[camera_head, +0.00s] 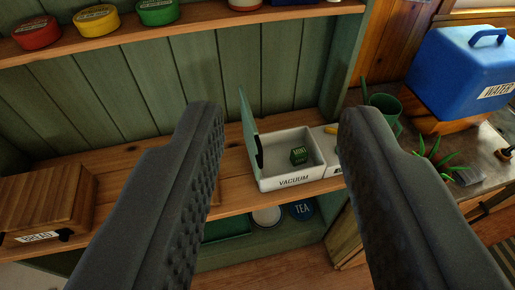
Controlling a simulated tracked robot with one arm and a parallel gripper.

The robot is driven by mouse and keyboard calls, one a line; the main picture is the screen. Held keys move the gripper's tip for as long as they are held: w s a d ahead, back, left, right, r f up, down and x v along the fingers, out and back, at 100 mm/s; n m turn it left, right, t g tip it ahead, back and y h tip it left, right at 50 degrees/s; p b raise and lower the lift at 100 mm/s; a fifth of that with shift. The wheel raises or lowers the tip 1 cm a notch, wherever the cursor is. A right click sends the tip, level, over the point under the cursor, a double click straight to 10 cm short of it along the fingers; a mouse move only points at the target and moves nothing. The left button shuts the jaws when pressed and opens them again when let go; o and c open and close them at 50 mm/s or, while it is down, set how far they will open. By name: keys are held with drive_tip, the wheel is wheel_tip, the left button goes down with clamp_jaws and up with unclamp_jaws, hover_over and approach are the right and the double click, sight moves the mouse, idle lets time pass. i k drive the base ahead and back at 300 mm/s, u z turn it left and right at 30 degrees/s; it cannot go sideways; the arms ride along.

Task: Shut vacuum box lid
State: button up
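The vacuum box (294,181) is a white box labelled VACUUM on the wooden shelf, just right of the picture's middle. Its green lid (250,124) stands open, upright along the box's left side. A small dark green cube labelled MINT (299,155) sits inside the box. My gripper (276,112) is open and empty, with its two dark textured fingers wide apart. The box and lid show between the fingers, apart from both and farther away.
A wooden bread box (45,200) stands at the shelf's left. Another white box (331,159) adjoins the vacuum box's right side, partly hidden by my right finger. A blue water container (462,75) and a plant stand at right. Round tins (97,20) line the upper shelf.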

sight(254, 147)
drive_tip(key=z, duration=0.1)
drive_tip(key=i, duration=0.65)
drive_tip(key=u, duration=1.45)
drive_tip(key=k, duration=1.2)
drive_tip(key=z, duration=0.8)
drive_tip(key=i, duration=1)
